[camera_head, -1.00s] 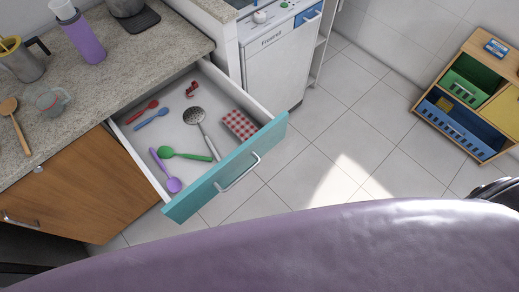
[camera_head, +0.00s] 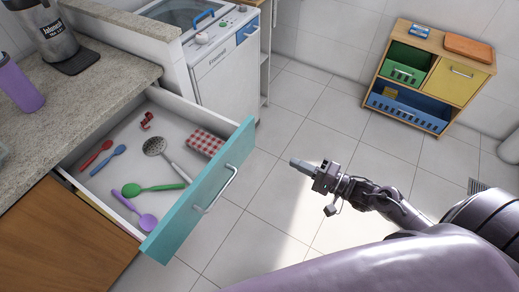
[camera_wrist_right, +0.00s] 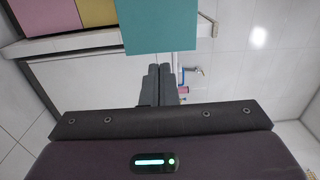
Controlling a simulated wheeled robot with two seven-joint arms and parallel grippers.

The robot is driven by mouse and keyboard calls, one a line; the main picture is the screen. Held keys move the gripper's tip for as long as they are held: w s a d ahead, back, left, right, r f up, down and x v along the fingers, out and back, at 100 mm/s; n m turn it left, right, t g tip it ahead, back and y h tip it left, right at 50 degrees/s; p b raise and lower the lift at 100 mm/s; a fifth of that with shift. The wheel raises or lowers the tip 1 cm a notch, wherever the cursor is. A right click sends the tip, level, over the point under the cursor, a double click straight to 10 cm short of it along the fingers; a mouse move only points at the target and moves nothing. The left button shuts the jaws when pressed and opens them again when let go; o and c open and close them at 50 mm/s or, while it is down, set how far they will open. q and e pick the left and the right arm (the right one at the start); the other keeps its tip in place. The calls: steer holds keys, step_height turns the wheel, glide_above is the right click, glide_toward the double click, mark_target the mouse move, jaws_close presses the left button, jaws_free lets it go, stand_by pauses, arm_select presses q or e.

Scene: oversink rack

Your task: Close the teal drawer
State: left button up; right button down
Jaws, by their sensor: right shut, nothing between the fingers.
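The teal drawer (camera_head: 203,196) stands pulled out from under the counter in the head view, its teal front with a silver bar handle (camera_head: 215,190) facing the right. Inside lie a slotted metal spoon (camera_head: 155,147), green, purple, red and blue utensils, and a red checked cloth (camera_head: 206,142). My right gripper (camera_head: 292,163) is shut and empty, to the right of the drawer front and apart from it. In the right wrist view its closed fingers (camera_wrist_right: 160,69) point toward a teal panel (camera_wrist_right: 160,25). My left gripper is out of view.
The granite counter (camera_head: 100,110) holds a purple bottle (camera_head: 18,86) and a kettle-like jug (camera_head: 45,30). A white dishwasher (camera_head: 228,85) stands behind the drawer. A wooden cabinet (camera_head: 400,120) with coloured drawers is at the back right. Tiled floor (camera_head: 270,205) is clear between.

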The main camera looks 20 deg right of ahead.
mark_target(249, 140)
steer(key=x, duration=1.3)
steer(key=shift+p, duration=0.35)
steer(key=shift+w+a, duration=0.15)
steer(key=shift+w, duration=0.2)
